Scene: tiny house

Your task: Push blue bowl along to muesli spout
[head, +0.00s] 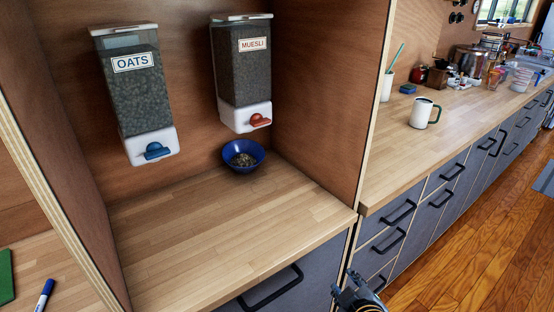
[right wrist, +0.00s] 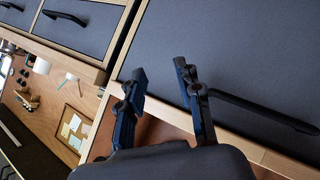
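The blue bowl (head: 230,165) stands upright on the wooden shelf (head: 200,240) in the alcove, with some flaky food in it. It appears below the white base of the muesli dispenser (head: 240,75), whose spout has a red lever (head: 260,121). My right gripper (head: 352,283) is at the bottom of the head view, in front of the drawers and well away from the bowl. In the right wrist view its fingers (right wrist: 160,70) are apart with nothing between them. My left gripper is not in view.
The oats dispenser (head: 136,90) with a blue lever hangs left of the muesli one. A side panel (head: 330,90) separates the alcove from the right counter, which holds a white mug (head: 422,114). The shelf in front of the bowl is clear. A drawer handle (head: 270,290) sticks out below.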

